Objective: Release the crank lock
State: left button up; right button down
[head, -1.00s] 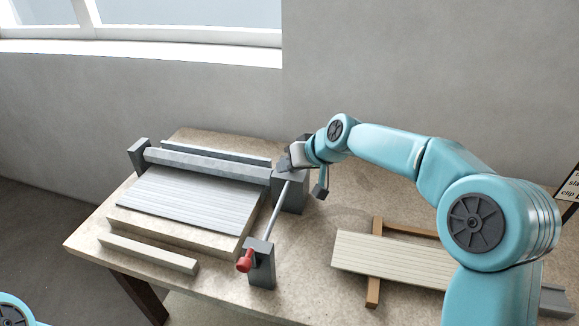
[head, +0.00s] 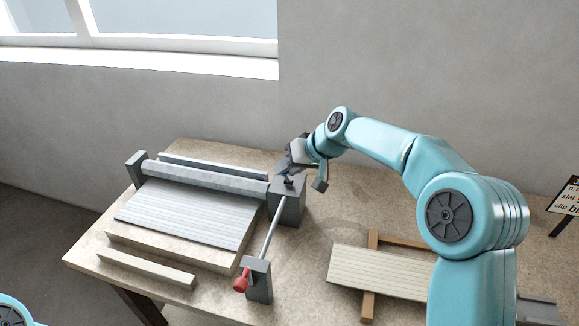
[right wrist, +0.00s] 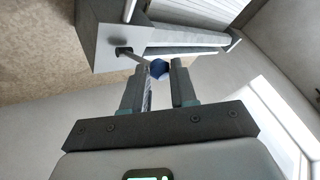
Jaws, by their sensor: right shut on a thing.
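The crank is a grey rod (head: 271,230) with a red handle (head: 240,281). It runs from a grey end block (head: 291,207) to a smaller grey block (head: 258,281) at the table's front. My right gripper (head: 291,164) is just above the end block, and a short dark piece shows between them. In the right wrist view, my fingers (right wrist: 159,76) are closed around a small blue knob (right wrist: 158,68). A thin shaft leads from near the knob to a dark hole (right wrist: 124,51) in the block's face. How deep it sits cannot be told. My left gripper is not visible.
A long grey roller (head: 205,178) and a ribbed slatted panel (head: 185,214) lie left of the crank. A pale strip (head: 145,269) lies in front. A cream slatted panel (head: 375,273) rests on wooden bars at right. A sign (head: 565,197) stands at far right.

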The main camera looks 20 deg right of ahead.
jog(key=shift+w+d+r, duration=0.2)
jog(key=shift+d+r, duration=0.05)
jog(key=shift+r, duration=0.1)
jog(key=c, duration=1.3)
grip_release()
jog(key=o, duration=0.4)
jog(key=shift+w+f, duration=0.1)
jog(key=b+v, duration=0.2)
jog(key=v, duration=1.4)
jog(key=shift+d+f, duration=0.1)
jog(key=shift+d, duration=0.05)
jog(key=shift+s, duration=0.3)
